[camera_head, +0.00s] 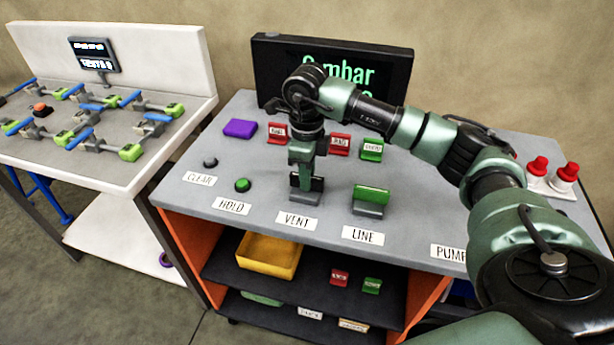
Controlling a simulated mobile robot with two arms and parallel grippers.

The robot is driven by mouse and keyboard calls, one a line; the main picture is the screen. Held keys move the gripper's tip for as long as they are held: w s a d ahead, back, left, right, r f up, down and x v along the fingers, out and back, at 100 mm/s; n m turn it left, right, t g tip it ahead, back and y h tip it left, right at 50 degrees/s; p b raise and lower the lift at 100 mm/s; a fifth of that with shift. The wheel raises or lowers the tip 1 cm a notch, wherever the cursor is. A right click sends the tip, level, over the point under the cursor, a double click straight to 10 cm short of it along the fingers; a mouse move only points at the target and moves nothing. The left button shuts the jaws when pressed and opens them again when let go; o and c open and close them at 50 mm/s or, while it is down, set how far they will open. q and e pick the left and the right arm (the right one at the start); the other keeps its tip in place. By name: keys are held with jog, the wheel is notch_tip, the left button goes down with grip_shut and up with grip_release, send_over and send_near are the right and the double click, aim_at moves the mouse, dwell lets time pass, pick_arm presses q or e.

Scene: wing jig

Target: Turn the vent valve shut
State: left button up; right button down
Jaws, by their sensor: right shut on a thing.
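The vent valve (304,198) stands behind the VENT label (297,221) on the grey bench top. Its grey base shows, but most of its handle is hidden by my gripper. My right gripper (306,181) points down over it and is shut on it. How far the handle is turned cannot be told. My left gripper is not in view.
The line valve (371,198), with a green handle, stands close to the right. A green button (242,185) and a dark button (210,162) are to the left. Red and green tagged blocks and a purple block (240,129) lie behind. A screen (335,72) stands at the back.

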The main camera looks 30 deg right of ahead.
jog(key=shift+w+r, duration=0.1)
jog(key=c, duration=1.4)
grip_release()
jog(key=shift+c, duration=0.2)
notch_tip(320, 180, up, 8)
jog(key=shift+f+b, duration=0.1)
jog(key=shift+b, duration=0.6)
